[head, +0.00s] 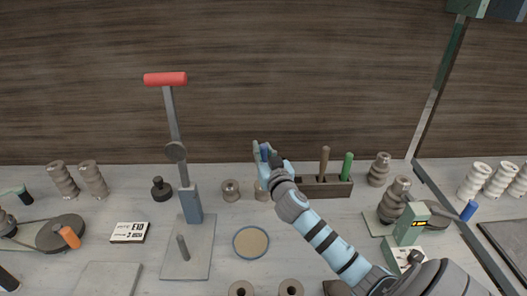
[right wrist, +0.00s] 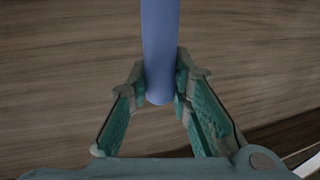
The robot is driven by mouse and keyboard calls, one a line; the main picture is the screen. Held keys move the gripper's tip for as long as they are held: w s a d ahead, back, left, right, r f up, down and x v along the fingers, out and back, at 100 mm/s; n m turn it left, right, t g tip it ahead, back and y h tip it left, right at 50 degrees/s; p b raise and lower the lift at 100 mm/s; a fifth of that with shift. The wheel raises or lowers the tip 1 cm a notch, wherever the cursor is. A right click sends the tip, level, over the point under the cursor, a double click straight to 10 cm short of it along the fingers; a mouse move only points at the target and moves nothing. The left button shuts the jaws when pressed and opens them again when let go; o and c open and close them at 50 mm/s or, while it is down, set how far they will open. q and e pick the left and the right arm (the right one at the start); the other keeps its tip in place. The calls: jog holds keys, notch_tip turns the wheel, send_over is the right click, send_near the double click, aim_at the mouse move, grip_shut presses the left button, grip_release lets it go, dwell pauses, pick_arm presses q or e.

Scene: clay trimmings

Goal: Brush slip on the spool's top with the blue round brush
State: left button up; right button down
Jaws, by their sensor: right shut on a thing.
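My right gripper (head: 266,154) is shut on the blue brush (head: 264,151), raised over the back of the table. In the right wrist view its fingers (right wrist: 163,92) close around the blue handle (right wrist: 160,45); the bristles are not visible. A round blue-rimmed dish (head: 251,257) holding tan slip sits in front of the gripper. I cannot tell which spool the task means. My left gripper is not in view.
A wooden rack (head: 328,187) with a brown and a green handle stands behind my right arm. A red-handled press (head: 183,262) is left of the dish. Ribbed clay pieces (head: 380,169) stand at both sides. Two hollow pieces (head: 290,288) lie at the front edge.

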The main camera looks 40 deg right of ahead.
jog(key=shift+r+p, duration=0.3)
jog(key=shift+r, duration=0.1)
jog(key=shift+s+d+b, duration=0.15)
jog(key=shift+d+b, duration=0.15)
jog(key=shift+d, duration=0.8)
jog(key=shift+f+b, duration=0.4)
notch_tip(320, 180, up, 7)
jog(key=p, duration=0.5)
jog(key=shift+p, duration=0.4)
jog(key=shift+f, duration=0.15)
